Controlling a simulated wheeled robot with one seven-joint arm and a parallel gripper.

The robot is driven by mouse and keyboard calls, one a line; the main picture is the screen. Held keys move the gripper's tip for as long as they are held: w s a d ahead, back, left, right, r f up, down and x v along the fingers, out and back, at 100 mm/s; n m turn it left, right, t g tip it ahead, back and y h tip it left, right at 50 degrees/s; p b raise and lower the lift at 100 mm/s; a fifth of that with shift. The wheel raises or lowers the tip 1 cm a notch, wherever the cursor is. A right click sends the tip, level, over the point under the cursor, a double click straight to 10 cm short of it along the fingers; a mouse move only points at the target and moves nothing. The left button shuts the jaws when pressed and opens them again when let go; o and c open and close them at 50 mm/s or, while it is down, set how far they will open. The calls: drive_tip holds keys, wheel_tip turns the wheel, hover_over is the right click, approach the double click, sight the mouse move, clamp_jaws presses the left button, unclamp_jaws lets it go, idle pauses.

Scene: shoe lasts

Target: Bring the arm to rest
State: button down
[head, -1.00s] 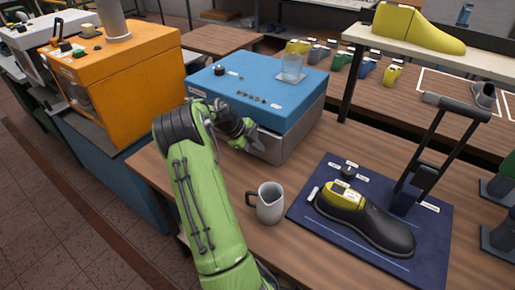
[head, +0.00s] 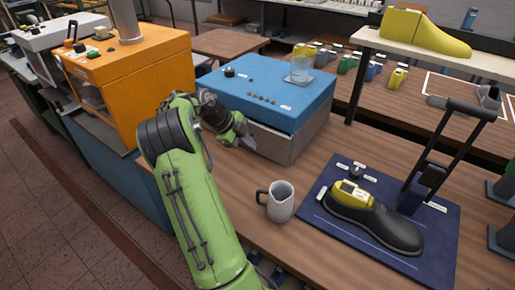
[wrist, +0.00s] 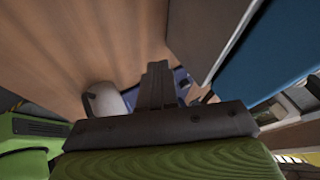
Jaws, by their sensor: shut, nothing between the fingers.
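My gripper (head: 243,138) is at the end of my green arm, shut and empty. It is beside the front left part of the blue-topped box (head: 262,90), above the wooden bench; whether it touches the box cannot be told. In the wrist view the closed fingers (wrist: 156,85) point out over the bench, with the grey side of the box to their right.
A grey jug (head: 281,204) stands on the bench right of my arm. A dark shoe (head: 375,220) with a yellow last lies on a blue mat (head: 335,235). An orange machine (head: 130,80) stands left.

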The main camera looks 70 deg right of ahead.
drive_tip(key=v, duration=0.3)
drive_tip(key=shift+a+r, duration=0.15)
drive_tip(key=shift+a, duration=0.05)
drive_tip(key=shift+w, duration=0.1)
